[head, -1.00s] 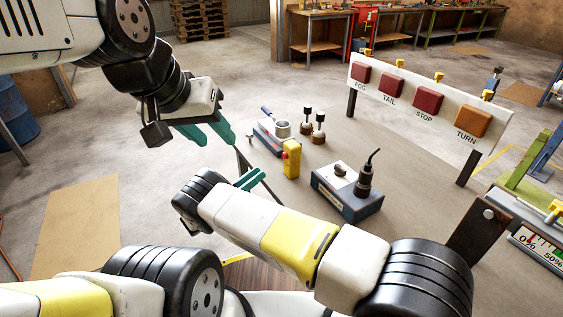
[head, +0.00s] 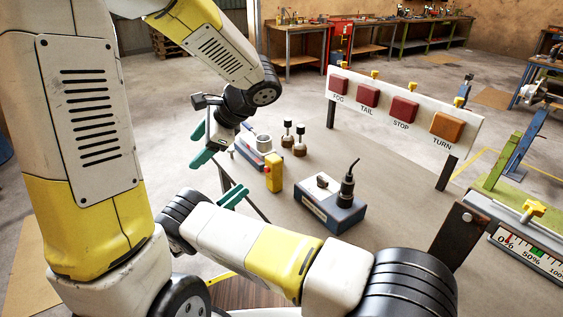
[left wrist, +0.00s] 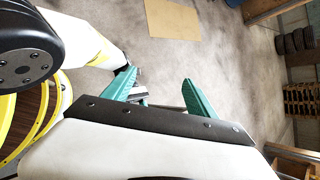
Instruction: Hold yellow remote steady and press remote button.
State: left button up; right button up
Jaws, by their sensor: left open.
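The yellow remote (head: 274,174) stands upright on the grey table, with a small red spot on its side facing left. My left gripper (head: 198,147) is open and empty, left of the remote and apart from it, its green fingers spread. The left wrist view shows the same fingers apart (left wrist: 162,98), with floor beyond; I cannot make out the remote there.
A blue-grey box with a black stick (head: 335,205) stands right of the remote. A blue-and-white device (head: 255,152) and two brown knobbed pieces (head: 294,142) stand behind it. A white panel with red and orange buttons (head: 400,113) rises at the back. Bare table lies between.

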pick_arm(q)
jog(key=w+d+f+m+t+y, duration=0.25)
jog(key=w+d+f+m, duration=0.2)
jog(key=w, duration=0.35)
jog(key=m+t+h, duration=0.3)
jog(key=m+t, duration=0.4)
jog(key=m, duration=0.3)
send_near(269, 157)
jog(key=shift+n+g, duration=0.25)
jog(key=x, duration=0.4)
jog(key=shift+w+d, duration=0.2)
jog(key=shift+w, duration=0.3)
jog(key=shift+d+f, duration=0.2)
jog(key=shift+f, duration=0.05)
jog(key=shift+w+f, duration=0.2)
jog(key=x, duration=0.7)
jog(key=shift+w, duration=0.15)
jog(key=shift+a, duration=0.1)
jog(key=shift+c, duration=0.5)
grip_shut()
pick_arm(e)
grip_shut()
